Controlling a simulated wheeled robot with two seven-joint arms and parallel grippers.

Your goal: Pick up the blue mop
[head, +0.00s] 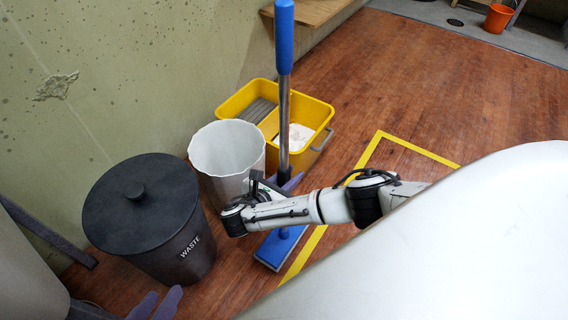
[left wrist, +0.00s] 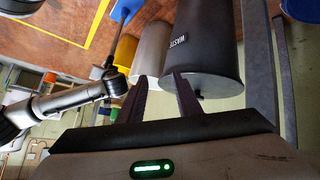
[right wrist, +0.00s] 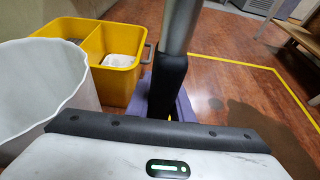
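The blue mop (head: 284,40) stands upright. Its pole has a blue grip at the top and bare metal below, and its flat blue head (head: 281,247) rests on the floor. My right gripper (head: 281,185) is low at the pole. In the right wrist view the pole (right wrist: 180,25) and its dark lower sleeve run down in front of my right gripper's purple-grey fingers (right wrist: 167,100), one showing on each side. The pole hides the fingertips, so contact is unclear. My left gripper (head: 158,303) is open and empty at the lower left; its parted fingers show in the left wrist view (left wrist: 162,85).
A black waste bin (head: 143,215), a white bin (head: 226,155) and a yellow bucket (head: 318,110) stand left of and behind the mop along the wall. Yellow tape (head: 370,150) marks the wooden floor. An orange bucket (head: 498,18) is far off.

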